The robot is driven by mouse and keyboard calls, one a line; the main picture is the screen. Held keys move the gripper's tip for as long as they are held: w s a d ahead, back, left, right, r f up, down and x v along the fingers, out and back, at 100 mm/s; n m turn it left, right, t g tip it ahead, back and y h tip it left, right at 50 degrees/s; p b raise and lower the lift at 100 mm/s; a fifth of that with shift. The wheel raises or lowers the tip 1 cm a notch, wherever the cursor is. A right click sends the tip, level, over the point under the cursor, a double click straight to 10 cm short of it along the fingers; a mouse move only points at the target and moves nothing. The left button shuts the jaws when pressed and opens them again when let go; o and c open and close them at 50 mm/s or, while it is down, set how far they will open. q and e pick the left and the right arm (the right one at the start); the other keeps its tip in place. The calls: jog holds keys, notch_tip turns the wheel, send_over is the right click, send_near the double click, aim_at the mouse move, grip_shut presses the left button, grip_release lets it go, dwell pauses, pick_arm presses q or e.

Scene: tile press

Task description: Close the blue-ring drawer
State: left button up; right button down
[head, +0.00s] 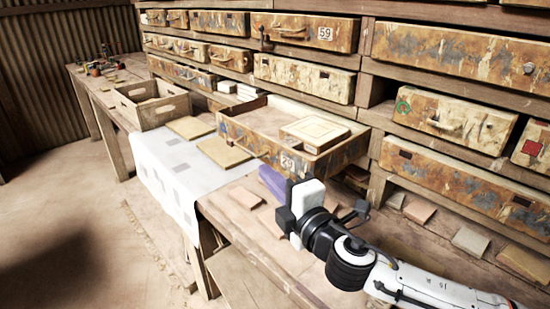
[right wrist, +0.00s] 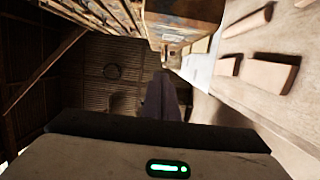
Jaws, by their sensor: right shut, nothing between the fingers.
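One drawer (head: 250,140) stands pulled out from the cabinet in the head view, with a worn, paint-flecked front, a handle and a pale number plate on it. I cannot make out a blue ring on it. A pale square tile or box (head: 314,132) lies in it. My right gripper (head: 270,178) is shut and empty, with its purple fingers just in front of and below the drawer's right front corner; I cannot tell if they touch it. The drawer front also shows in the right wrist view (right wrist: 185,12), beyond the fingers (right wrist: 160,98). My left gripper is not in view.
The bench below holds a white cloth (head: 165,165), flat tan tiles (head: 222,152) and a wooden crate (head: 152,104). Small tiles (head: 470,240) lie at the right.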

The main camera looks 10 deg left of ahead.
aim_at(266, 152)
jog(key=w, duration=0.6)
jog(key=shift+w, duration=0.1)
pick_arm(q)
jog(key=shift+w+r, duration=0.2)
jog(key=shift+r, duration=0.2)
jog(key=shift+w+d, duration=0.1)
